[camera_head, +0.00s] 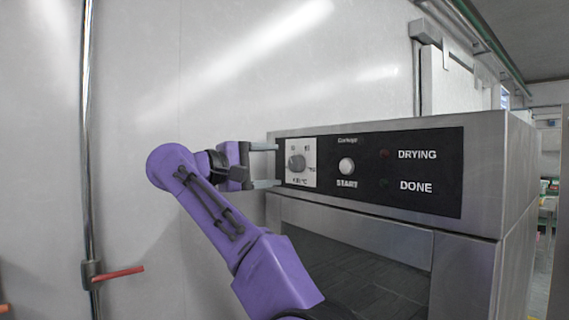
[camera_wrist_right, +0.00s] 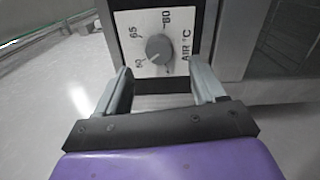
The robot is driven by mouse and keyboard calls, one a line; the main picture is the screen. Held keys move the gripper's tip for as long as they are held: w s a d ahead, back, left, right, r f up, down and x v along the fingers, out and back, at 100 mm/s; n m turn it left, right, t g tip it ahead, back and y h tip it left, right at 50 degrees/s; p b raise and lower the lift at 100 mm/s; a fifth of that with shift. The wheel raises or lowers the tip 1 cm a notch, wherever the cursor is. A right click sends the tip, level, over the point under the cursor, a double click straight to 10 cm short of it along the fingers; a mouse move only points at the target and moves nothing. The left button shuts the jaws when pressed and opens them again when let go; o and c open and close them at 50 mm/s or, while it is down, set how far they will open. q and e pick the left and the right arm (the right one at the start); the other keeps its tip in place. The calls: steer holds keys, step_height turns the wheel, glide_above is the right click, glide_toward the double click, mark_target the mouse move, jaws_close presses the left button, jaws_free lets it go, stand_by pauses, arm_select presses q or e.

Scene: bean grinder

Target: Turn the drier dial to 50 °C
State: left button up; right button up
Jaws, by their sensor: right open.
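The drier (camera_head: 480,215) is a grey metal box with a black front panel. Its drier dial (camera_head: 297,162) is a small round grey knob on a white scale plate at the panel's left end. The dial also shows in the right wrist view (camera_wrist_right: 159,47), with printed numbers around it, among them 65 and 80, and "AIR °C". I cannot tell clearly which number it points to. My right gripper (camera_head: 272,166) is open in front of the plate. In the wrist view its fingers (camera_wrist_right: 163,82) are spread either side of the dial's line, with nothing between them. My left gripper is not in view.
A START button (camera_head: 346,166) and the DRYING and DONE labels are right of the dial. A drier door with a dark window (camera_head: 360,270) lies below the panel. A pipe with a red handle (camera_head: 120,273) runs up the wall at left.

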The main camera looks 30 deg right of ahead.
steer(key=a, duration=0.2)
steer(key=a+p, duration=0.1)
steer(key=a, duration=0.2)
steer(key=shift+s, duration=0.2)
